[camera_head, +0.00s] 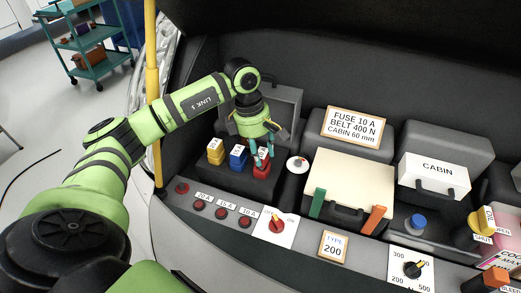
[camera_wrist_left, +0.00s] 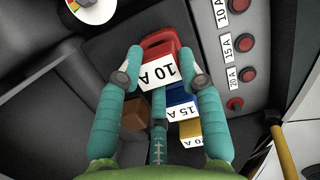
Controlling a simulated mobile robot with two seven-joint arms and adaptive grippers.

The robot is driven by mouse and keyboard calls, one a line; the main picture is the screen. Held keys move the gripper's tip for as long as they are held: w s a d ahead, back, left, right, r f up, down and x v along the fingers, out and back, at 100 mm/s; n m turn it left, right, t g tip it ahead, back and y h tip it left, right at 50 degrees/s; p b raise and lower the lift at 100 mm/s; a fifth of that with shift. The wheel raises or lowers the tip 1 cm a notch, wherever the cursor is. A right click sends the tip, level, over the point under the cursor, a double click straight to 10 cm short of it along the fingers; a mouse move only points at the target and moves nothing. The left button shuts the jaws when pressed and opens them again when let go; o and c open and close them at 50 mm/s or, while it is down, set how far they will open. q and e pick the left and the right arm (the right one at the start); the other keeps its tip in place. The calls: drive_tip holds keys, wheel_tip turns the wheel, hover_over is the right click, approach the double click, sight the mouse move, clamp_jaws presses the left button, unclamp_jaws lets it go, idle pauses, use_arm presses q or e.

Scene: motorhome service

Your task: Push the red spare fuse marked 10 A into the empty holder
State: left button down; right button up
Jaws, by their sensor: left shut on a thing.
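The red fuse (camera_head: 262,170) stands at the right end of a row with a blue fuse (camera_head: 238,160) and a yellow fuse (camera_head: 215,155). My left gripper (camera_head: 262,153) is over it from above, its fingers shut on its sides. In the left wrist view the red fuse (camera_wrist_left: 162,72) reads 10 A and sits between the fingertips; it looks nearer the camera than the blue 15 A fuse (camera_wrist_left: 183,108). The fuse's underside and any empty holder beneath it are hidden, so I cannot tell how deep it sits. My right gripper is not in view.
A dark fuse box with a raised lid (camera_head: 285,95) surrounds the arm's end. Red buttons (camera_head: 222,213) line the front ledge. A red knob (camera_head: 277,225) and a white dial (camera_head: 297,165) are to the right. A brown block (camera_wrist_left: 133,114) lies beside the fuses.

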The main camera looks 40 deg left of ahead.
use_arm(q)
drive_tip(key=shift+f+b, duration=0.8)
drive_tip(key=shift+f, duration=0.15)
drive_tip(key=c, duration=0.7)
unclamp_jaws()
drive_tip(key=shift+r, duration=0.1)
drive_tip(key=r, duration=0.4)
drive_tip(key=a+r, duration=0.1)
drive_tip(key=r, duration=0.2)
drive_tip(key=a+r, duration=0.1)
drive_tip(key=r, duration=0.3)
drive_tip(key=shift+s+a+r, duration=0.1)
drive_tip(key=shift+s+r, duration=0.2)
